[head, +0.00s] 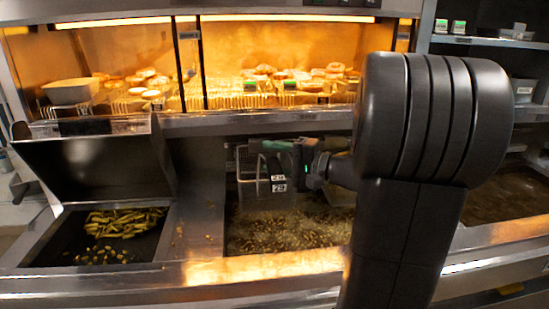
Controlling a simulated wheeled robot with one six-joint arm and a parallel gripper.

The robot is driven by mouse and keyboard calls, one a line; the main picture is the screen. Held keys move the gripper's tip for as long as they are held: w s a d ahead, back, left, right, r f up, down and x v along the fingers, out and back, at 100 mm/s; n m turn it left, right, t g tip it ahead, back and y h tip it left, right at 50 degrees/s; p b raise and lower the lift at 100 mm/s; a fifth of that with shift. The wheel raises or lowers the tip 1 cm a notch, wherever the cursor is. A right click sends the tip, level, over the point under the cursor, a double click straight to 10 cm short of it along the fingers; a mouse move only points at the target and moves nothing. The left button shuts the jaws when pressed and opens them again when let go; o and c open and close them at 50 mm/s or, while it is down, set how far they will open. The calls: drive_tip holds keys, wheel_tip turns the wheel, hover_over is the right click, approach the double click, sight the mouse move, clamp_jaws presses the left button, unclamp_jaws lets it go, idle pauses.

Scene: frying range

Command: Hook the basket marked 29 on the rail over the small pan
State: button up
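A wire basket (248,190) with a white tag reading 29 (279,188) is upright over the near fryer pan (290,240), whose oil is bubbling. A second tag (277,178) sits just above it, its number too small to read surely. A green handle (278,145) shows at the top right of the basket. My gripper (298,163) is at the basket's right side, close to this handle. Its fingers are too small and dark to tell whether they are closed on it. The rail (235,145) behind the basket is partly hidden. Which pan is the small one is unclear.
A second pan of dark oil (510,195) lies at the right, behind my arm. At the left, a bin (185,225) holds fried pieces under a raised steel lid (95,165). A lit shelf of food (225,103) runs above. My arm hides the middle right.

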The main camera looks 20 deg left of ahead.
drive_tip(key=d+b, duration=0.2)
drive_tip(key=d, duration=1.1)
drive_tip(key=shift+s+d, duration=0.15)
drive_tip(key=shift+d, duration=0.25)
drive_tip(key=shift+r, duration=0.1)
drive_tip(key=a+p, duration=0.1)
drive_tip(key=a, duration=0.7)
drive_tip(key=shift+a, duration=0.15)
